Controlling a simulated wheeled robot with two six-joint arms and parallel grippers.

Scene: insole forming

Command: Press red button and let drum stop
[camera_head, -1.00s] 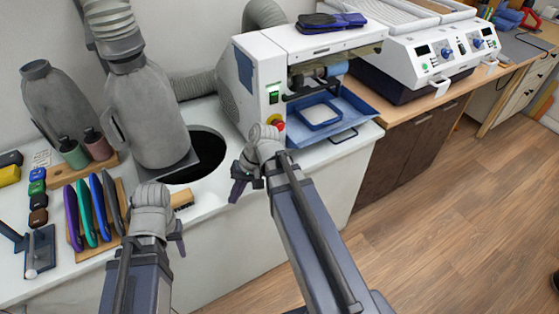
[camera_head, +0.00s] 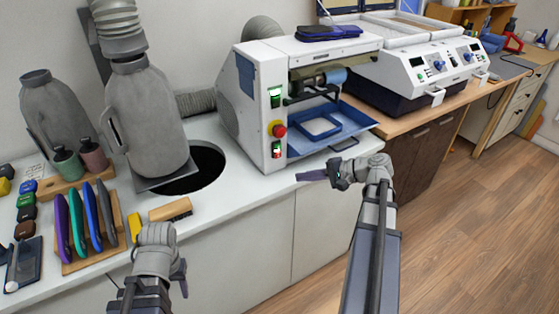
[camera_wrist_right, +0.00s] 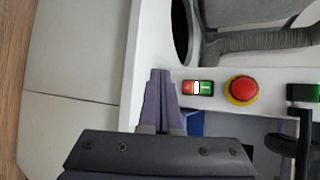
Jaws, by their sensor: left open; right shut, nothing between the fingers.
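The white grinding machine (camera_head: 258,105) stands on the counter, with a round red button (camera_head: 279,130) on a yellow collar on its front. The button also shows in the right wrist view (camera_wrist_right: 243,88). Below it sits a small red-and-green switch (camera_head: 277,149), which is left of the button in the wrist view (camera_wrist_right: 197,87). A bluish roller, likely the drum (camera_head: 333,76), sits in the opening; I cannot tell whether it turns. My right gripper (camera_head: 300,177) is shut and empty, below and apart from the button. My left gripper (camera_head: 184,278) is open at the counter's front.
A blue tray (camera_head: 345,121) juts out under the roller, close above my right gripper. A dark round hole (camera_head: 205,165) opens in the counter left of the machine.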

